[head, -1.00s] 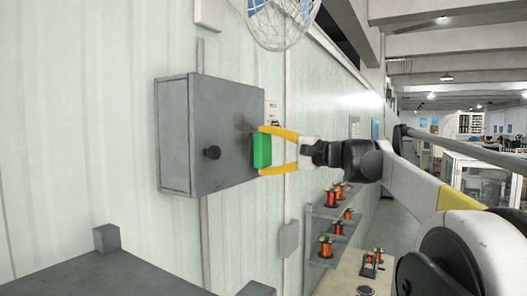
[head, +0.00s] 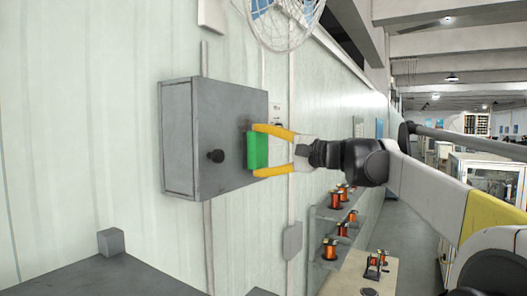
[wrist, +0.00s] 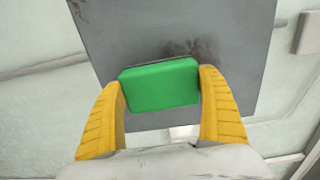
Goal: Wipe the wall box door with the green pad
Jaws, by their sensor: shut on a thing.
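The grey wall box (head: 180,140) hangs on the pale panelled wall. Its door (head: 222,120) faces me and is shut, with a dark round knob on its left part. My gripper (head: 257,152) is shut on the green pad (head: 254,158), its yellow fingers on either side of it. The pad is at the right part of the door and seems to touch it. In the wrist view the green pad (wrist: 160,84) lies between the fingers in front of the door (wrist: 140,25). Dark smudges show on the door just beyond the pad; the pad hides what is behind it.
A wire-caged fan (head: 285,22) is on the wall above the box. Shelves with several copper coils (head: 335,215) stand to the right, below my arm. A grey surface with corner blocks (head: 110,280) is at the lower left.

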